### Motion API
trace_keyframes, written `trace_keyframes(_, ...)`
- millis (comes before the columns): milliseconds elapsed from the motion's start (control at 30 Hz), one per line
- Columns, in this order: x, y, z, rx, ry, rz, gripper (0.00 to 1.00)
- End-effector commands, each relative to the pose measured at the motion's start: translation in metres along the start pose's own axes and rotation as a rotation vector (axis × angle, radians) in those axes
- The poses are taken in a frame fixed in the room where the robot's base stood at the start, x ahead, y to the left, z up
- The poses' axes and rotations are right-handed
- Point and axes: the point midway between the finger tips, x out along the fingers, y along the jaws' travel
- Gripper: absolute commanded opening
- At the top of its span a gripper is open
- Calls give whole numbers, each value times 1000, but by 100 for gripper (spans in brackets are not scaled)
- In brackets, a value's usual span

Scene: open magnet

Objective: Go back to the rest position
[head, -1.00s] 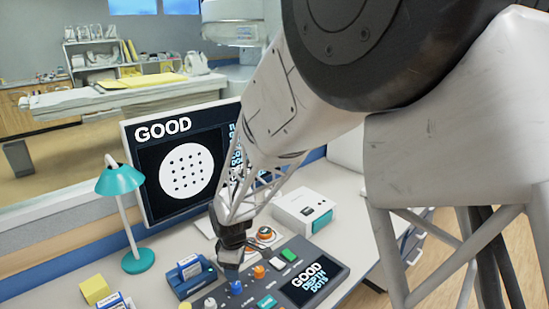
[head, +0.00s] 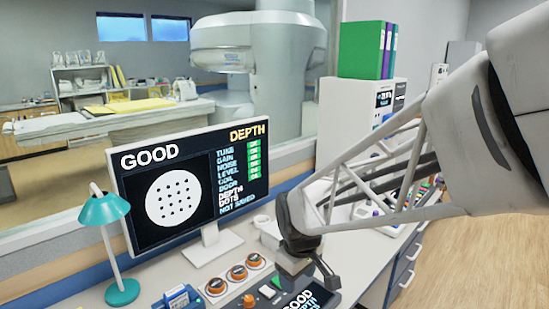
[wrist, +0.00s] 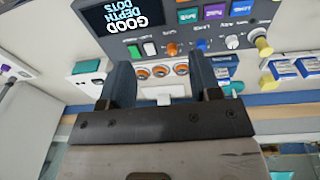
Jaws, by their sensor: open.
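My gripper (head: 308,276) hangs over the right part of the grey control console, above its small screen (head: 303,300). In the wrist view its two dark fingers (wrist: 162,70) are spread with nothing between them. The console (wrist: 180,52) shows upside down there, with its small screen (wrist: 122,14) reading GOOD DEPTH DOTS, coloured buttons and knobs. The gripper looks apart from the console. The large monitor (head: 185,190) reads GOOD and DEPTH, with a white dotted disc and a list ending in NOT SAVED.
A teal lamp (head: 104,215) stands left of the monitor. A row of orange knobs (head: 238,272) sits behind the console. A white cabinet (head: 375,100) with binders stands at the back right. A window separates the scanner room (head: 255,70). Open floor (head: 480,260) lies right.

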Motion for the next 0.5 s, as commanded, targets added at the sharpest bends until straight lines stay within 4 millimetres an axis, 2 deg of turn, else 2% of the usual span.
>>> trace_keyframes(100,-19,4,29,97,15,13,58)
trace_keyframes(500,-64,2,123,426,57,48,58)
